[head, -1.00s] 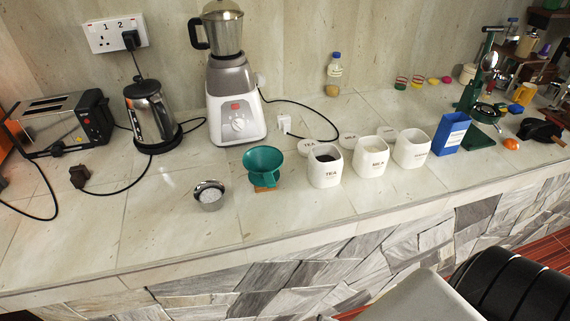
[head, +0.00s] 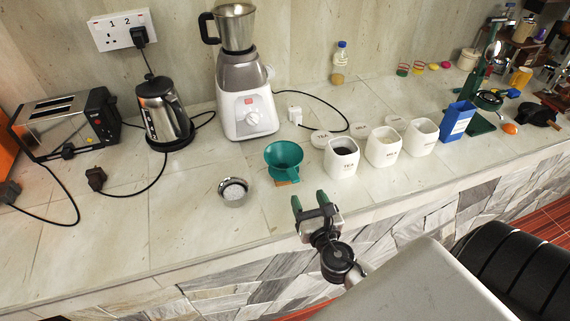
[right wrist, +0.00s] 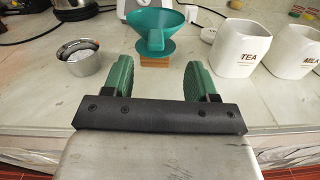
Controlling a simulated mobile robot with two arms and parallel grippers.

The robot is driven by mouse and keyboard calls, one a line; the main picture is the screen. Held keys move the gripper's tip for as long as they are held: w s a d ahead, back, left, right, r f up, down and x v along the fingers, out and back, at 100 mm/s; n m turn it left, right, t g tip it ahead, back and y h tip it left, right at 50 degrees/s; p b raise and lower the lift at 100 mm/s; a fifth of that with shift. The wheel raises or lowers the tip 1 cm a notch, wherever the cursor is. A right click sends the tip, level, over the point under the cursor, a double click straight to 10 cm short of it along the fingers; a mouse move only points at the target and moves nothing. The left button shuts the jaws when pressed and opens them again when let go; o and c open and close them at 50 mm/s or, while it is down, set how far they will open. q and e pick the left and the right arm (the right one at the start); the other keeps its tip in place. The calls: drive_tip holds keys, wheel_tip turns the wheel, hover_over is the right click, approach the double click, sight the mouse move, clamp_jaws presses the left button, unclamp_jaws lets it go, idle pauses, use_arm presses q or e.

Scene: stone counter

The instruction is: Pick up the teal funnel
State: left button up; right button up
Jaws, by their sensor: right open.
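The teal funnel (head: 283,158) stands upright, wide mouth up, on a small wooden block (head: 284,183) near the counter's front. In the right wrist view the funnel (right wrist: 155,27) is straight ahead, past the fingertips and between their lines. My right gripper (head: 311,201) is open and empty, in front of the funnel and apart from it, near the counter's front edge. Its two green fingers show spread in the right wrist view (right wrist: 160,70). My left gripper is in neither view.
A metal cup (head: 233,191) with white contents stands left of the funnel. A white TEA canister (head: 341,160) is close on the right, with MILK (head: 383,149) and another canister beyond. A blender (head: 245,100) stands behind.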

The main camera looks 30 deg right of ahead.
sight(290, 168)
drive_tip(key=shift+n+y, duration=0.3)
drive_tip(key=shift+n, duration=0.2)
drive_tip(key=shift+p+x, duration=1.1)
drive_tip(key=shift+x, duration=4.4)
drive_tip(key=shift+a+f, duration=0.15)
drive_tip(key=shift+s, duration=0.1)
drive_tip(key=shift+c, duration=1.2)
clamp_jaws()
